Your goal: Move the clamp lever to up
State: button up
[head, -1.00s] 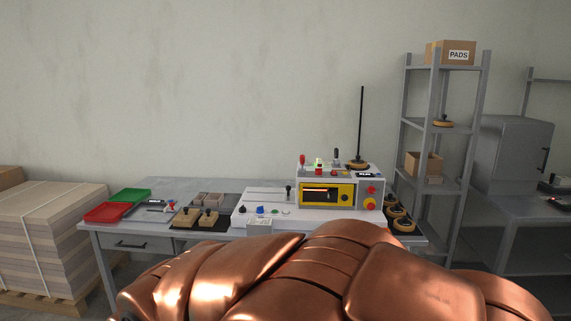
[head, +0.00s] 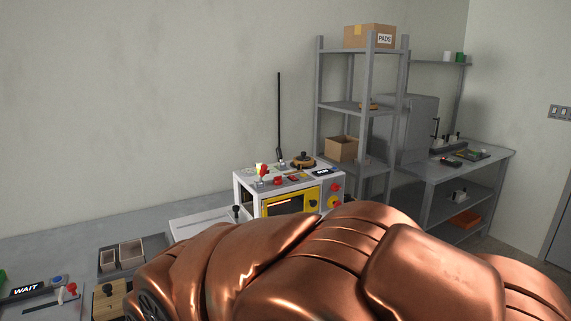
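A white machine (head: 247,193) with a yellow-framed window (head: 291,201) stands on the grey bench. A red-knobbed lever (head: 263,170) stands at the left of its top. A tall black rod (head: 279,115) rises behind the top. A black-knobbed handle (head: 236,210) is at the machine's lower left. At the far left, a small red-knobbed lever (head: 72,288) is beside a "WAIT" display (head: 26,289). No label shows which one is the clamp lever. My copper-coloured arm fills the lower middle and hides the machine's lower front. My gripper is not in view.
Wooden-edged boxes (head: 131,253) sit on the bench at left. Red knobs (head: 335,188) are on the machine's right front. A grey shelf rack (head: 318,100) stands behind right, with a second bench (head: 468,170) further right. Open floor shows at the lower right.

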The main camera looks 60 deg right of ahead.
aim_at(263, 170)
jog(key=z, duration=0.9)
jog(key=i, duration=1.1)
jog(key=z, duration=0.1)
jog(key=k, duration=0.4)
jog(key=u, duration=0.75)
jog(key=i, duration=0.5)
jog(key=z, duration=0.05)
